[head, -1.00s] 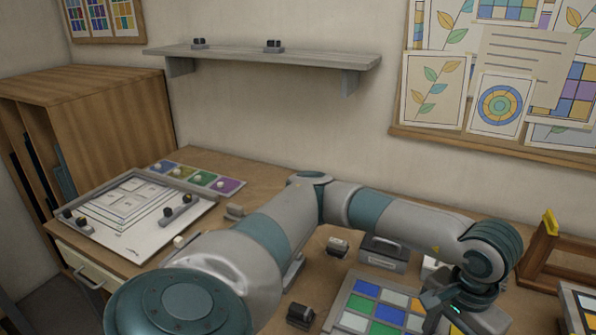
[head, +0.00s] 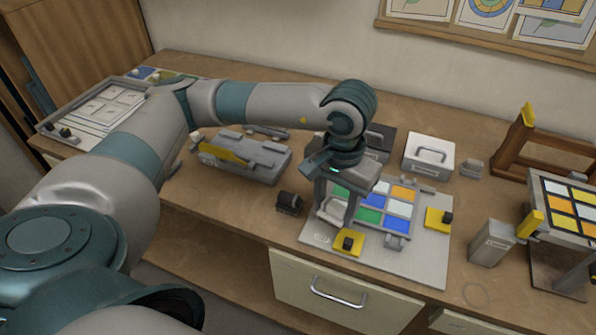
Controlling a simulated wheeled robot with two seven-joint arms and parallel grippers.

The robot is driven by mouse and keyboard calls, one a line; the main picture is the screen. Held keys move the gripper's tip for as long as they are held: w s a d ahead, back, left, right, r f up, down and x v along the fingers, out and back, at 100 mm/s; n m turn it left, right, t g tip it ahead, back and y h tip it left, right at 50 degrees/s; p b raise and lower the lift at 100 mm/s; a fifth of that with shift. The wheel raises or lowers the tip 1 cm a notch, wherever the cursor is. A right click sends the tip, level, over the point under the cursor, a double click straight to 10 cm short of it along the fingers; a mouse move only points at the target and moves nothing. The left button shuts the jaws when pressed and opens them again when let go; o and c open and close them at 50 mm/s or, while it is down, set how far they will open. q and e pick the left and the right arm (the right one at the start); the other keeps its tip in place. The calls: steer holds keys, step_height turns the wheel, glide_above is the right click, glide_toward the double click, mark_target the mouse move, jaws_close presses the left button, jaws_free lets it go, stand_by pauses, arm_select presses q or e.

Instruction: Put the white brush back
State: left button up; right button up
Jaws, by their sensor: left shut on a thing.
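My left gripper (head: 338,218) points down over the front left of a panel of coloured glass squares (head: 404,208) on a pale board (head: 425,262). Its fingers are shut on a small pale thing (head: 332,211), which I take for the white brush; the fingers hide most of it, and its shape is unclear. I cannot tell whether it touches the panel. A grey rack (head: 262,172) with a yellow bar (head: 224,153) lies left of the panel. I cannot make out which place belongs to the brush. My right gripper is out of view.
Yellow clamps (head: 437,219) sit on the board. A small dark block (head: 289,203) stands left of it, a grey container (head: 491,243) right of it. Behind are a white box with a handle (head: 428,156) and a wooden stand (head: 513,150). A yellow-and-white panel (head: 568,208) is at right.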

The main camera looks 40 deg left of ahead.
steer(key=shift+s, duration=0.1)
